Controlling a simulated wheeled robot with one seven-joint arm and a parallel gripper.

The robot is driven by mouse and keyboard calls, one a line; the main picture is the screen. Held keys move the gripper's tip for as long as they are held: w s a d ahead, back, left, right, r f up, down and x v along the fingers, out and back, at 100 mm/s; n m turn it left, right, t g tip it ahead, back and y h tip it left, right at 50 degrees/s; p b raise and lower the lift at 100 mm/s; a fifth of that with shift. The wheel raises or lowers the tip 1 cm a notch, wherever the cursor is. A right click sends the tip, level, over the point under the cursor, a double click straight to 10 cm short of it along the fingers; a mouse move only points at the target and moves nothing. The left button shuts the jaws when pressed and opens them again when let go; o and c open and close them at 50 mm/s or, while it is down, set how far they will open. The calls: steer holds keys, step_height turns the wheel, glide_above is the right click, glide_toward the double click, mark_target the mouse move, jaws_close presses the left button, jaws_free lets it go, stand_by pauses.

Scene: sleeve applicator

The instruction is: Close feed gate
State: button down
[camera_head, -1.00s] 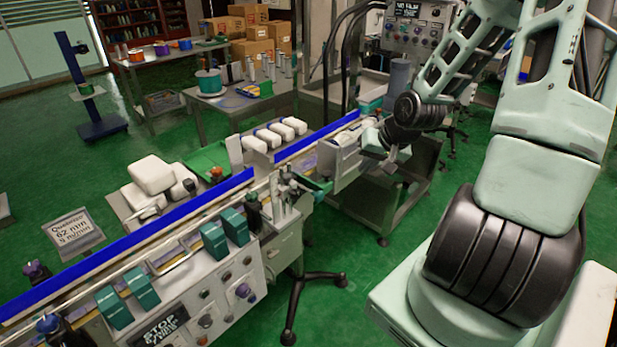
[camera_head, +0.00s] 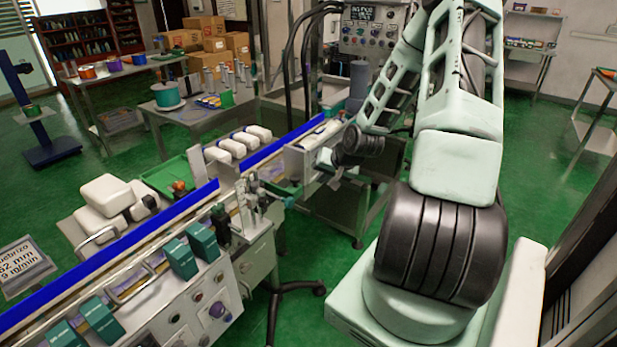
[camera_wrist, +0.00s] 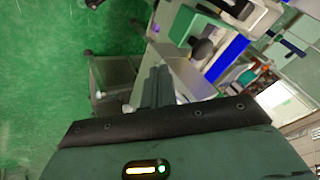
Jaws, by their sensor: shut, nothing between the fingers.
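I cannot tell for sure which part is the feed gate. An upright pale plate (camera_head: 197,164) stands across the line near the white bottles. A green piece (camera_head: 286,192) sticks out from the near side of the line. In the wrist view a dark round knob (camera_wrist: 202,48) shows beyond the fingers, apart from them.
The conveyor has blue guide rails (camera_head: 150,235) and a front panel with teal blocks and knobs (camera_head: 215,310). White bottles (camera_head: 236,146) lie behind it. A control cabinet (camera_head: 375,32) stands at the back.

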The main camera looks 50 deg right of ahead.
steer(key=w, duration=0.1)
steer(key=w+a, duration=0.1)
steer(key=w+a+p, duration=0.1)
steer(key=shift+w+f, duration=0.1)
steer(key=shift+w, duration=0.2)
steer(key=w+b, duration=0.1)
steer(key=w, duration=0.9)
steer(key=shift+a+b, duration=0.3)
steer(key=shift+a, duration=0.05)
